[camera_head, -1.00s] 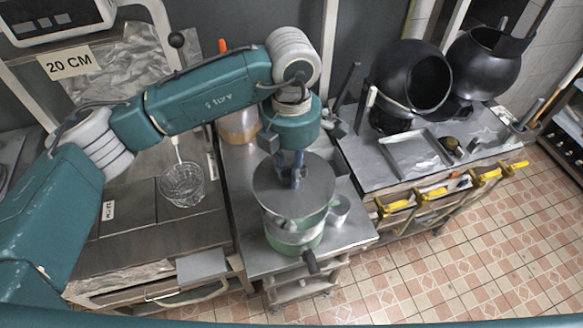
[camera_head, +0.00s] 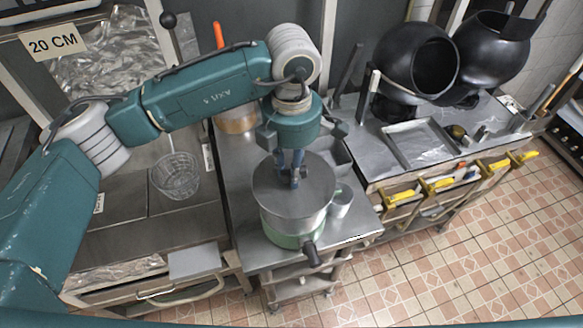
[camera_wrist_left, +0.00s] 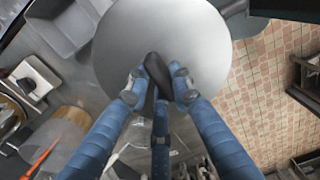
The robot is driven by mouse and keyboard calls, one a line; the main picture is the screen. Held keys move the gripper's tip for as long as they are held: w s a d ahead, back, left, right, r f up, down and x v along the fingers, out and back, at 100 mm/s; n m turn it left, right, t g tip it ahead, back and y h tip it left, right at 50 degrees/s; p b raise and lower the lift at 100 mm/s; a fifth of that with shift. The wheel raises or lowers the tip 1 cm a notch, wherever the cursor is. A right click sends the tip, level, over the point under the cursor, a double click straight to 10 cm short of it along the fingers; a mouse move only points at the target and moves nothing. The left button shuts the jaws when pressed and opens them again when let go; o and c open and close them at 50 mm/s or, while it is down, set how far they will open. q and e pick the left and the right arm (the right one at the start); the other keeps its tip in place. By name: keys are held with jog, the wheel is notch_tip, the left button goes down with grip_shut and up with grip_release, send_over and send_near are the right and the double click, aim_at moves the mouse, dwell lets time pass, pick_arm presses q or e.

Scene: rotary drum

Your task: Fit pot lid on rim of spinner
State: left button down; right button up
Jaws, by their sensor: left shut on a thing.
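The pot lid (camera_head: 315,190) is a flat grey metal disc with a dark knob, lying level at the top of the spinner (camera_head: 290,222). The spinner is a silver pot with a green lower part and a dark handle at its front. The lid covers its opening and hides most of its rim; the edges look lined up, but I cannot tell whether they touch all round. My left gripper (camera_head: 292,168) points down and is shut on the lid's knob. In the left wrist view its blue fingers (camera_wrist_left: 158,88) close around the knob, over the lid (camera_wrist_left: 165,30). My right gripper is not in view.
A small metal cup (camera_head: 341,204) stands close to the spinner's right side. A glass bowl (camera_head: 175,178) sits on the left counter. A metal tray (camera_head: 420,146) and black round drums (camera_head: 415,65) stand on the right table. The tiled floor (camera_head: 470,250) is clear.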

pick_arm(q)
jog(key=shift+f+b, duration=0.1)
jog(key=shift+b, duration=0.25)
dwell(0.6)
dwell(0.4)
jog(key=shift+b, duration=0.35)
dwell(0.6)
jog(key=shift+b, duration=0.4)
jog(key=shift+f+b, duration=0.9)
jog(key=shift+b, duration=0.1)
jog(key=c, duration=1.5)
grip_release()
jog(key=shift+o, duration=0.2)
jog(key=shift+r, duration=0.15)
